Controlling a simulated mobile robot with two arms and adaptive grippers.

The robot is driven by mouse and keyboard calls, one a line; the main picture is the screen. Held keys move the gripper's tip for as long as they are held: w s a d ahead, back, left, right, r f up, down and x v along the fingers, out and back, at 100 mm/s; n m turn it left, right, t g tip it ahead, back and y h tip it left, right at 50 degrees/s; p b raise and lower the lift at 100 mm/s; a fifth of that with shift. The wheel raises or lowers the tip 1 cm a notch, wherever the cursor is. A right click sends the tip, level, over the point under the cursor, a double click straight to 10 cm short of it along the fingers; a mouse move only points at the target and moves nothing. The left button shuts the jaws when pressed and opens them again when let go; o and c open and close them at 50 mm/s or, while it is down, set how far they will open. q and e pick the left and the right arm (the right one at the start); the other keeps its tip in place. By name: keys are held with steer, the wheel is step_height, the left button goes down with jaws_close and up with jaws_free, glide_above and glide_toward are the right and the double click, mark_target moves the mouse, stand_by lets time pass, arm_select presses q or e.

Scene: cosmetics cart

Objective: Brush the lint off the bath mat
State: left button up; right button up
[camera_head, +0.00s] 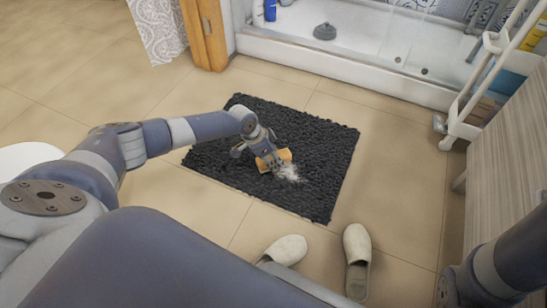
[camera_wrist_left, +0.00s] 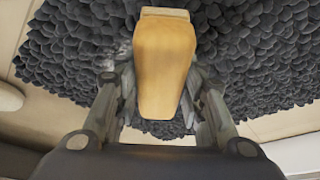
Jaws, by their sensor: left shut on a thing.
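A dark grey shaggy bath mat (camera_head: 320,140) lies on the tiled floor in front of the bathtub. My left gripper (camera_head: 271,160) is low over the middle of the mat, shut on a wooden brush (camera_head: 284,155). The brush also shows in the left wrist view (camera_wrist_left: 163,62), between the two fingers, with the mat (camera_wrist_left: 240,45) behind it. White lint (camera_head: 289,173) lies on the mat just beside the brush. Bristles are hidden, and I cannot tell whether they touch the mat. My right gripper is not in view; part of my right arm shows at the lower right.
Two pale slippers (camera_head: 357,252) stand on the floor below the mat. The white bathtub (camera_head: 350,65) runs behind it. A white rolling cart (camera_head: 462,128) and a wood-grain cabinet (camera_head: 515,150) stand at the right.

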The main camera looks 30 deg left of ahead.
arm_select(q)
steer(key=shift+f+b, duration=1.2)
steer(key=shift+f, duration=0.5)
steer(key=shift+r, duration=0.1)
steer(key=shift+d+r+p, duration=0.1)
steer(key=shift+d+p, duration=0.35)
steer(key=shift+d, duration=0.2)
steer(key=shift+w+d+p, duration=0.1)
steer(key=shift+d+p, duration=0.4)
steer(key=shift+d, duration=0.6)
steer(key=shift+w+d+p, duration=0.1)
steer(key=shift+d+p, duration=0.45)
steer(key=shift+d, duration=1.4)
steer(key=shift+d+f+p, duration=0.15)
steer(key=shift+d+p, duration=0.05)
steer(key=shift+d, duration=1)
steer(key=shift+d+f+p, duration=0.15)
steer(key=shift+d+p, duration=0.05)
steer(key=shift+d, duration=0.95)
steer(key=shift+r, duration=0.15)
